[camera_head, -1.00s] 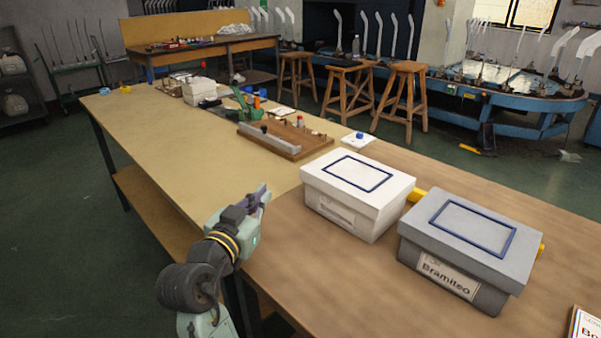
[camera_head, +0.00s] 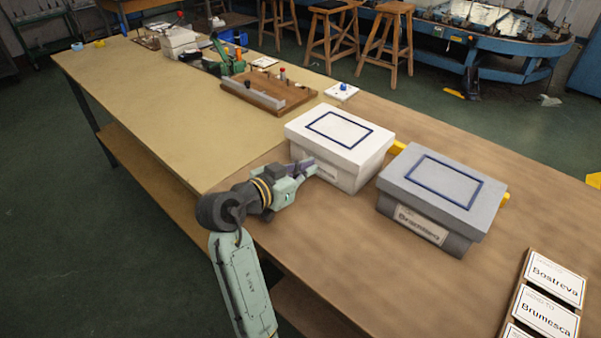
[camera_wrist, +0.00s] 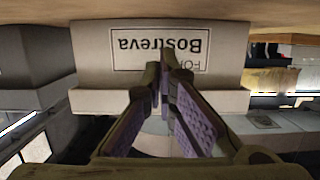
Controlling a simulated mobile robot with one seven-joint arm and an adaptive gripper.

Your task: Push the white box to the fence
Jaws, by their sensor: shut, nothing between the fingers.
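The white box (camera_head: 340,138), its lid outlined with a blue rectangle, stands on the brown part of the table. In the wrist view the white box (camera_wrist: 90,45) fills the middle and appears upside down, with a label reading "FOR Bostreva". A yellow strip (camera_head: 398,147), apparently the fence, shows along the far side of the boxes; the white box hides much of it, and I cannot tell the gap between them. My gripper (camera_head: 312,165) is shut and empty at the near side of the white box. Its fingertips (camera_wrist: 161,68) point at the label; contact is unclear.
A grey box (camera_head: 442,195) stands close to the right of the white box. Cards in a rack (camera_head: 545,300) lie at the front right. A wooden board (camera_head: 265,93) with a grey bar lies behind and left. The tan tabletop (camera_head: 170,115) at left is mostly clear.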

